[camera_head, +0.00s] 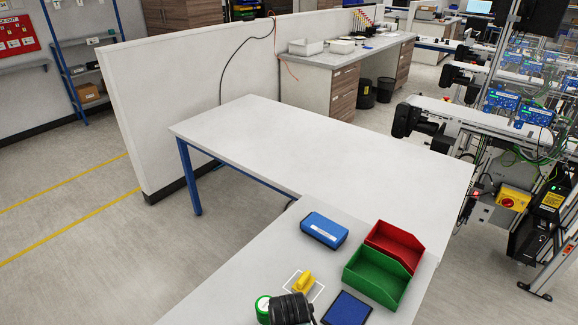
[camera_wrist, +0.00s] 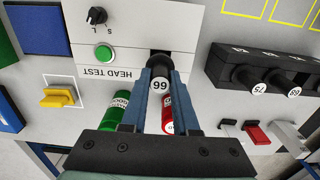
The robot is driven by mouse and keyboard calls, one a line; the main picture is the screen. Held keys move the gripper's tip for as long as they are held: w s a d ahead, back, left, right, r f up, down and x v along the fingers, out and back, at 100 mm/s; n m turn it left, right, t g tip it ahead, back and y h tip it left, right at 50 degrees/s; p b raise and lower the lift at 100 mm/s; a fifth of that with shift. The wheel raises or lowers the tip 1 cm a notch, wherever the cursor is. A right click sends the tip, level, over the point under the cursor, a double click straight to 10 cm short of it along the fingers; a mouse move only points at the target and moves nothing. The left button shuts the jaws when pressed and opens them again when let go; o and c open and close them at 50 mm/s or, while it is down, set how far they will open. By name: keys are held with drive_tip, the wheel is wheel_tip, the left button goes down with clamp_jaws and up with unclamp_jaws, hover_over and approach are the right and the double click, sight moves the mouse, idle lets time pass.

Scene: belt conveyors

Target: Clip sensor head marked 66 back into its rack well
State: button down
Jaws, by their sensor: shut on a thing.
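My gripper (camera_wrist: 160,76) is shut on a black sensor head (camera_wrist: 160,86) whose white end disc reads 66, in the wrist view. The head is at a dark opening in the white panel (camera_wrist: 115,50) lettered HEAD TEST; I cannot tell whether it sits in that opening or just in front of it. A black rack (camera_wrist: 222,62) stands to the right of my gripper, holding black heads with white discs, one marked 75 (camera_wrist: 257,88) and another (camera_wrist: 293,93) that seems to read 69. Its far right part is cut off by the picture edge.
A green cylinder (camera_wrist: 117,105) and a red one (camera_wrist: 167,118) lie close beside my fingers. A yellow block (camera_wrist: 57,98) is at left. In the head view, a green bin (camera_head: 375,278), a red bin (camera_head: 396,246) and a blue case (camera_head: 324,230) stand on the bench. The table (camera_head: 300,140) beyond is clear.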

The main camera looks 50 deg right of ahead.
drive_tip(key=shift+r+p, duration=2.75)
drive_tip(key=shift+r, duration=0.1)
